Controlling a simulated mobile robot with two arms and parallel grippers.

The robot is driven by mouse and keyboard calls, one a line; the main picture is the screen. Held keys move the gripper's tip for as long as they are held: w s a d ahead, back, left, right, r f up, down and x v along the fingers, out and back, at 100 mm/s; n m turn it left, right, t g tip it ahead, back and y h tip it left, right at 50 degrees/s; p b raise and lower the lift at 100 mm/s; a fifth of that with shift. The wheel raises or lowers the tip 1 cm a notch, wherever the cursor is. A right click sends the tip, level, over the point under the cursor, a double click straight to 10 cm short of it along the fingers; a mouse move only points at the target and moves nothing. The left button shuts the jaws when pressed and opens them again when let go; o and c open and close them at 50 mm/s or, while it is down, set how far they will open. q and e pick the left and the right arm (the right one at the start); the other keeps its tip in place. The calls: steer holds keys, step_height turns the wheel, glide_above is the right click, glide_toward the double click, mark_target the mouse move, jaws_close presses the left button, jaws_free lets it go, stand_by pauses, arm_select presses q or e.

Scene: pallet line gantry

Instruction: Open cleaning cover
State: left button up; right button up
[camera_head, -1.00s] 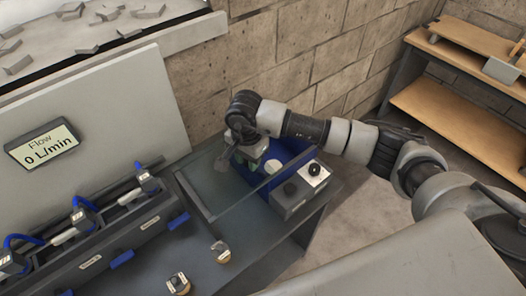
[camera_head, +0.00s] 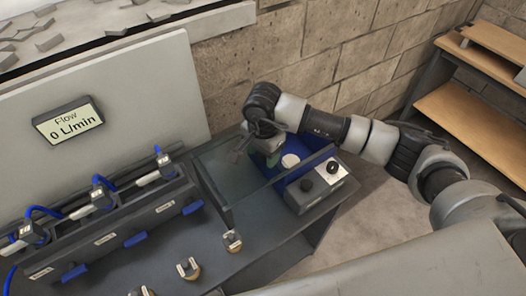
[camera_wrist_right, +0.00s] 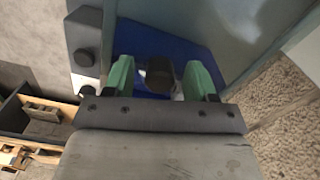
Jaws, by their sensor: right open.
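The cleaning cover appears to be the clear panel (camera_head: 219,172) in a dark frame beside the blue-lined station (camera_head: 318,143) on the bench; it also seems to show as a grey-blue pane in the wrist view (camera_wrist_right: 235,28). My right gripper (camera_head: 272,158) is over the blue area at the panel's far right end, partly hidden by its own wrist. In the wrist view its green fingers (camera_wrist_right: 160,82) are apart. A dark round knob (camera_wrist_right: 160,70) shows between them; I cannot tell whether they touch it. My left gripper is not in view.
A control box (camera_head: 318,187) with black knobs stands at the station's near right. A flow display (camera_head: 70,121) reads 0 L/min. A rack with blue hoses (camera_head: 100,215) and several small fittings (camera_head: 188,267) occupy the left and front. A wooden shelf (camera_head: 470,110) stands right.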

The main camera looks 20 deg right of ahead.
step_height(320, 180, up, 10)
steer(key=b, duration=0.2)
steer(key=shift+f+b, duration=0.15)
steer(key=shift+b, duration=0.25)
steer(key=shift+r, duration=0.5)
